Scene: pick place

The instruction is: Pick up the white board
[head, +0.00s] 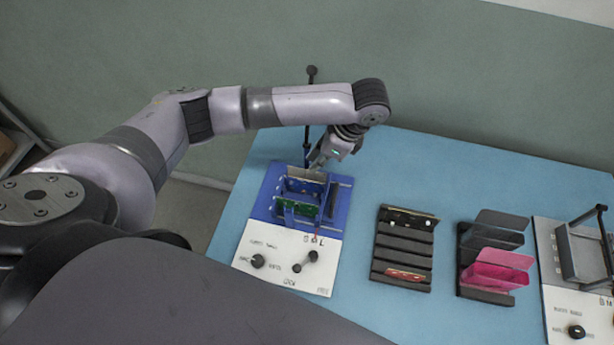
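My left gripper (318,163) points down at the back of a blue fixture (262,205) with a white control panel (285,262). A pale, thin board edge (305,173) stands in that fixture just below and left of the fingertips; I cannot tell whether they touch it. A green board (297,208) stands in front of it. A whitish strip (408,217) also shows at the back of a black slotted rack (403,247). I cannot tell for sure which is the white board. The fingers are too small to show their opening. My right gripper is out of view.
A black holder (487,296) with pink (498,268) and dark clear (497,232) panels stands right of the rack. A second panelled fixture (580,255) is at the right edge. The blue table (440,160) is clear behind the rack.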

